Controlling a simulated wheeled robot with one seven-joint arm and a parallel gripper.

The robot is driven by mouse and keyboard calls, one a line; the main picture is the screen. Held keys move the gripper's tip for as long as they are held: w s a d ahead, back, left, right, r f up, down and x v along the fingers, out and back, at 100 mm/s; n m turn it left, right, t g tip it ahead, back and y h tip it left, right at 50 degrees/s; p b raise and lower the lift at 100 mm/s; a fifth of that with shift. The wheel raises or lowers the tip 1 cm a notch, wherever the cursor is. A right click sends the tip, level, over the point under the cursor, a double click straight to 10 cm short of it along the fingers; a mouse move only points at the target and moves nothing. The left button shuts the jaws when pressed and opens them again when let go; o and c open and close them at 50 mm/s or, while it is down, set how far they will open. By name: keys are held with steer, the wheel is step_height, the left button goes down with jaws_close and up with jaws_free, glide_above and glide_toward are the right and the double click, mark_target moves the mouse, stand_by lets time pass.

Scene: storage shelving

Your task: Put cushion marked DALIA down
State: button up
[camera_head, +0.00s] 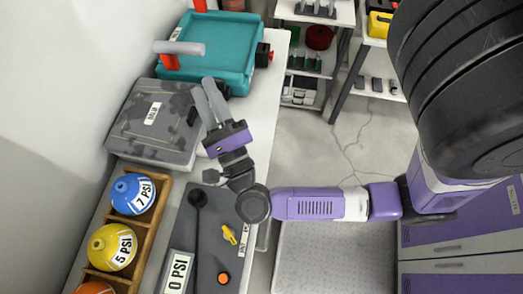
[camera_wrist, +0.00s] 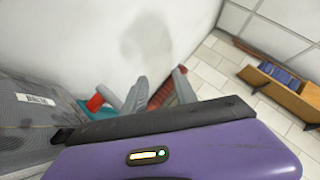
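I cannot make out a cushion that clearly reads DALIA in either view. A grey mottled flat case (camera_head: 150,140) with a small white label too small to read surely lies on the worktop; a grey labelled surface (camera_wrist: 35,118) at the left of the wrist view looks like it. My gripper (camera_head: 212,98) is above the worktop, beside the grey case's right edge and in front of the teal case (camera_head: 225,50). In the wrist view its two grey fingers (camera_wrist: 158,92) stand apart, with no held object clearly visible between them. A reddish ribbed thing shows behind them.
A wooden rack (camera_head: 148,225) holds blue and yellow PSI balls at the left. A dark grey mat (camera_head: 210,250) with a 0 PSI label lies in front. White shelves (camera_head: 320,60) stand across the floor. A wooden bench (camera_wrist: 285,90) is at the right of the wrist view.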

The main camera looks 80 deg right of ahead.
steer(key=s+a+n+t+y, duration=0.3)
steer(key=a+n+y, duration=0.3)
steer(key=n, duration=0.5)
steer(key=s+a+n+t+y, duration=0.35)
steer(key=n+y, duration=0.45)
steer(key=n, duration=0.3)
steer(key=s+a+f+n+g+y, duration=0.4)
steer(key=s+n, duration=0.4)
steer(key=n, duration=0.4)
steer(key=shift+s+a+f+g, duration=0.2)
steer(key=shift+a+f+g, duration=0.5)
steer(key=shift+g, duration=0.45)
